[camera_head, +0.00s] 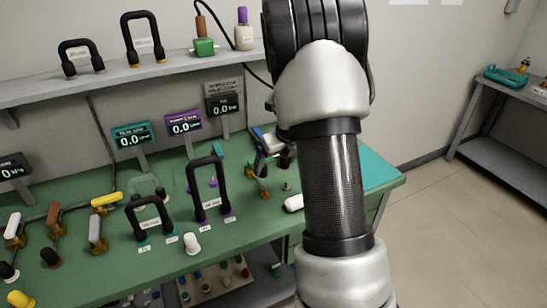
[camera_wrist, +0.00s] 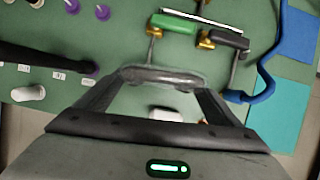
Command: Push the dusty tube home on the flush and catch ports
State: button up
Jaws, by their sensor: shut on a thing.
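In the wrist view, my gripper (camera_wrist: 162,82) is shut on the dusty tube (camera_wrist: 162,75), a greyish, see-through piece lying across between the two fingertips. The tube is over the green bench, just in front of a green-handled valve (camera_wrist: 174,23) and a black-handled valve (camera_wrist: 222,38), both with brass bodies. In the head view, my gripper (camera_head: 272,160) is partly hidden by my arm, and the tube cannot be made out.
Black hoop tubes (camera_head: 208,190) and (camera_head: 150,218) stand on the green bench (camera_head: 120,265), left of my gripper. Teal (camera_head: 132,135) and purple (camera_head: 183,122) displays stand behind. A blue hose (camera_wrist: 265,85) curves at the right in the wrist view. A white knob (camera_wrist: 29,93) stands at left.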

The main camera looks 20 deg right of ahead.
jog(key=shift+w+d+m, duration=0.1)
jog(key=shift+d+m, duration=0.3)
jog(key=shift+m, duration=0.1)
jog(key=shift+f+b, duration=1.9)
jog(key=shift+f, duration=0.95)
jog(key=shift+p, duration=0.75)
jog(key=shift+f+b, duration=1.2)
jog(key=shift+f, duration=0.7)
jog(key=o, duration=1)
